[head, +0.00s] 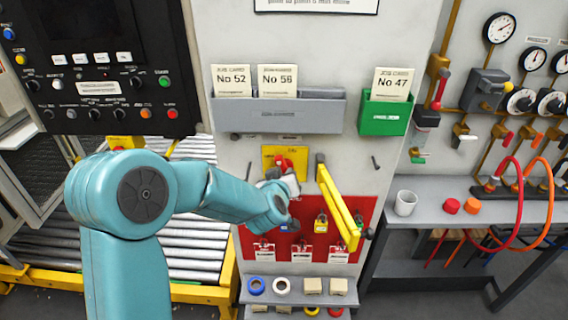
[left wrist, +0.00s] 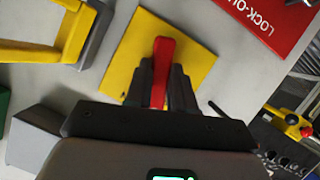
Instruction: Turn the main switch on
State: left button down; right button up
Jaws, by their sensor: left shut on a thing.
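The main switch is a yellow plate (head: 272,152) with a red handle (head: 281,161) on the grey wall panel, below the card holders. In the left wrist view the yellow plate (left wrist: 198,62) lies behind the red handle (left wrist: 160,70), which points roughly along the picture's vertical there. My left gripper (head: 285,178) reaches the switch, and its dark fingers (left wrist: 167,88) are shut on the red handle from both sides. The gripper hides part of the plate in the head view. My right gripper is in neither view.
A yellow bar handle (head: 338,205) juts out just right of the switch. A red lock-out board (head: 262,243) with padlocks hangs below. A grey card holder (head: 280,115) and a green one (head: 384,117) are above. A black control panel (head: 98,85) stands left.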

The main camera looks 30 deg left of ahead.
pick_arm(q)
jog(key=shift+m+g+y+p, duration=0.8)
jog(key=shift+m+p, duration=0.5)
jog(key=shift+p, duration=0.65)
jog(key=c, duration=1)
grip_release()
jog(key=shift+o, duration=0.2)
jog(key=b+v, duration=0.1)
jog(key=v, duration=1.5)
jog(key=shift+s, duration=0.2)
